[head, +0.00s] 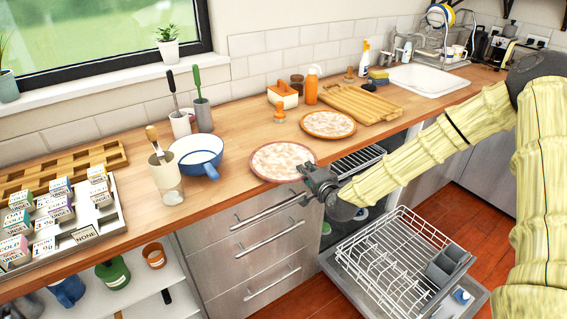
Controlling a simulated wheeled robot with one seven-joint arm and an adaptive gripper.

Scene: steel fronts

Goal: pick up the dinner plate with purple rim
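The dinner plate with purple rim (270,160) lies flat near the front edge of the wooden counter. It has a pale, mottled middle and a thin pinkish-purple rim. My gripper (307,172) is at the plate's right front edge, in front of the counter edge, and overlaps the rim in the picture. I cannot tell whether it touches the plate. The fingers are small and dark, and their opening is not clear. A second plate with an orange rim (328,124) lies behind and to the right.
A blue-and-white pan (196,150) stands left of the plate. A cutting board (361,103) lies at the back right. Below my arm, the dishwasher's lower rack (400,262) is pulled out. Drawer handles (268,238) project under the counter.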

